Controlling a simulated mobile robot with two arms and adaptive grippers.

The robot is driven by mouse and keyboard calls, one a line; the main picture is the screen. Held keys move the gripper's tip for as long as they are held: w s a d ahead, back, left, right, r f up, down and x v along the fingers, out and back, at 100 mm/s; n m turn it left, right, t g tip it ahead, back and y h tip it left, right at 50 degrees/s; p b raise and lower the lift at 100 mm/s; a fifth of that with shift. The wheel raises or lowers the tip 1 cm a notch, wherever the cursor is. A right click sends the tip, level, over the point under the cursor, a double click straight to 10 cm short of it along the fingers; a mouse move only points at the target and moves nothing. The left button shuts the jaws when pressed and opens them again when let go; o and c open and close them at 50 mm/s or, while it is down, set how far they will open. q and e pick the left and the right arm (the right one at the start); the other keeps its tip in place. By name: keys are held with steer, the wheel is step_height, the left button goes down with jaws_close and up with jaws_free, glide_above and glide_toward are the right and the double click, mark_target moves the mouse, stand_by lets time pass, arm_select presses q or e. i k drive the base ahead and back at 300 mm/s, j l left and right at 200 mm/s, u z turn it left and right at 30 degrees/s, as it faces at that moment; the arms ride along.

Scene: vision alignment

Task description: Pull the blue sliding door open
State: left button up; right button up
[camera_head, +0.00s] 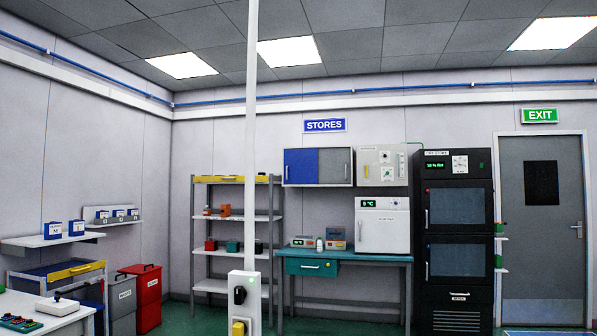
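The blue sliding door (302,166) is the left half of a wall cabinet, under the blue STORES sign (324,125). A grey door panel (335,166) fills the right half beside it. The cabinet front is covered by the two panels, and no interior shows. A small light handle mark sits near the blue door's left edge, and another near the grey panel's right edge. The cabinet is some way off, at the back wall. Neither of my grippers is in view.
A teal workbench (310,267) with a white oven-like box (382,230) stands below the cabinet. A black tall unit (456,255) is to its right, shelving (232,235) to its left. A pale post (252,110) rises in front. Green floor shows between.

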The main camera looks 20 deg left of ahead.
mark_target(300, 165)
steer(key=i+j+u, duration=0.25)
steer(key=j+u, duration=0.2)
steer(key=i+j+u, duration=0.3)
steer(key=u, duration=0.15)
steer(key=i+j+u, duration=0.25)
steer(key=u, duration=0.2)
steer(key=i+j+u, duration=0.3)
steer(key=u, duration=0.15)
steer(key=i+j+u, duration=0.1)
steer(key=i+u, duration=0.35)
steer(key=i+z, duration=0.1)
steer(key=i, duration=0.25)
steer(key=i+j+z, duration=0.1)
steer(key=i, duration=0.2)
steer(key=i+l+z, duration=0.15)
steer(key=i+z, duration=0.25)
steer(key=i+l+z, duration=0.1)
steer(key=i+z, duration=0.5)
steer(key=z, duration=0.15)
steer(key=i+j+z, duration=0.15)
steer(key=i+z, duration=0.2)
steer(key=i+j+z, duration=0.1)
steer(key=i+z, duration=0.3)
steer(key=i, duration=3.8)
